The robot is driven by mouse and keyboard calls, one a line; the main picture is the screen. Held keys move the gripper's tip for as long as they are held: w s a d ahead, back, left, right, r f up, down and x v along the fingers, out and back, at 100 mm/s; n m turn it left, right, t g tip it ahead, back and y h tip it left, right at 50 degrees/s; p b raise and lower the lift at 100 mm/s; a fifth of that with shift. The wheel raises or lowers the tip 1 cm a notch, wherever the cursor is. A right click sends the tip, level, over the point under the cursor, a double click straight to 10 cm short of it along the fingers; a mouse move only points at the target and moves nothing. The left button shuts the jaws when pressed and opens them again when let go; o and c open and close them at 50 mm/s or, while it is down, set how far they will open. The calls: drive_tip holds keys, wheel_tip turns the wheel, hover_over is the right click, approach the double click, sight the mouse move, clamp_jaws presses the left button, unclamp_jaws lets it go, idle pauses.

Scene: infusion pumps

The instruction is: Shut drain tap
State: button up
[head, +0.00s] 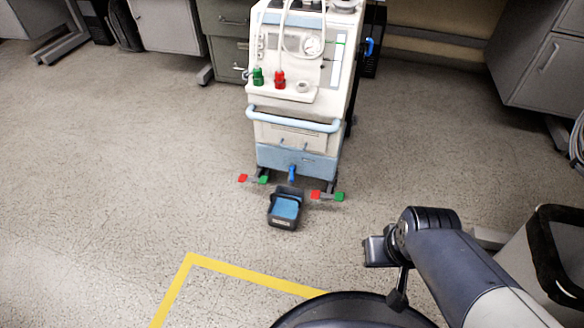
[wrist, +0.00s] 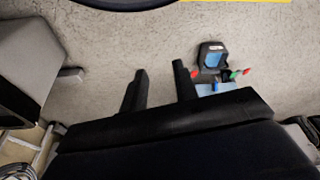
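A small blue drain tap (head: 292,173) sticks out low on the front of the white and blue machine (head: 295,135). Its handle appears to hang straight down, but it is too small to tell whether it is open. In the wrist view the machine's foot shows only in part behind my gripper, with a small blue piece there that may be the tap. My gripper (wrist: 159,66) is open and empty, its two black fingers apart over bare floor. It is well away from the machine.
A dark tub (head: 273,217) with a blue inside stands on the floor before the machine. Red and green pedals (head: 316,195) flank it. Yellow tape (head: 240,268) marks the floor. A bin (head: 555,250) stands at right; grey cabinets (head: 540,60) stand behind.

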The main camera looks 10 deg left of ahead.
drive_tip(key=shift+w+a, duration=0.1)
drive_tip(key=shift+w, duration=0.3)
drive_tip(key=shift+c, duration=0.8)
drive_tip(key=w+m+t, duration=0.1)
drive_tip(key=w, duration=0.3)
drive_tip(key=w+a+f+m, duration=0.1)
drive_tip(key=w, duration=0.4)
drive_tip(key=w+a+f+m+t+y+p, duration=0.1)
drive_tip(key=w, duration=0.3)
drive_tip(key=shift+w+a+t, duration=0.15)
drive_tip(key=shift+w+t, duration=0.1)
drive_tip(key=shift+t, duration=0.05)
clamp_jaws()
drive_tip(key=w+d+f+m+t+h+p, duration=0.1)
drive_tip(key=w+d+f+m+t+h, duration=0.35)
drive_tip(key=w+f, duration=0.8)
drive_tip(key=s+d+f+m+g+h+p, duration=0.1)
drive_tip(key=s+d+f+m+g+h, duration=0.3)
drive_tip(key=s+d+f+m+h, duration=0.3)
drive_tip(key=s+d+f+h, duration=0.3)
drive_tip(key=d+f+h, duration=0.1)
drive_tip(key=d+f, duration=0.2)
drive_tip(key=shift+s+d+f, duration=0.2)
drive_tip(key=shift+d+f, duration=0.15)
drive_tip(key=shift+f, duration=0.05)
drive_tip(key=shift+m+g+h, duration=0.25)
drive_tip(key=shift+m, duration=0.1)
